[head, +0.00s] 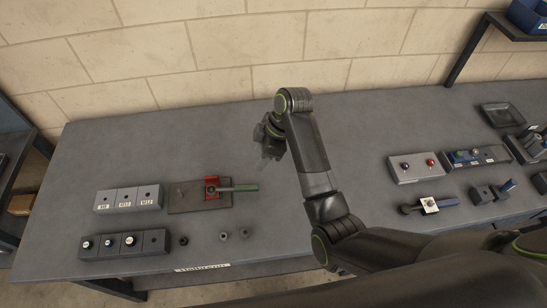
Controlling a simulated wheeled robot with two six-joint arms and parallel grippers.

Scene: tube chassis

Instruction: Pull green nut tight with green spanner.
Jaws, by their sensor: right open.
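The green-handled spanner (244,187) lies level on the dark plate fixture (185,199) at the left of the bench. Its head end sits at a red bracket (212,181) on that plate, and its handle points right, past the plate's edge. A green nut cannot be made out; the area at the spanner head is too small to tell. My right gripper (265,158) is open and empty. It is above the bench, behind and a little right of the spanner handle, apart from it. My left gripper is not in view.
Left of the plate are a labelled grey block (128,198) and a dark block with several round pieces (124,244). Small loose nuts (223,236) lie in front. A blue-handled tool in a fixture (430,205) and a button box (416,167) stand right. The back middle is clear.

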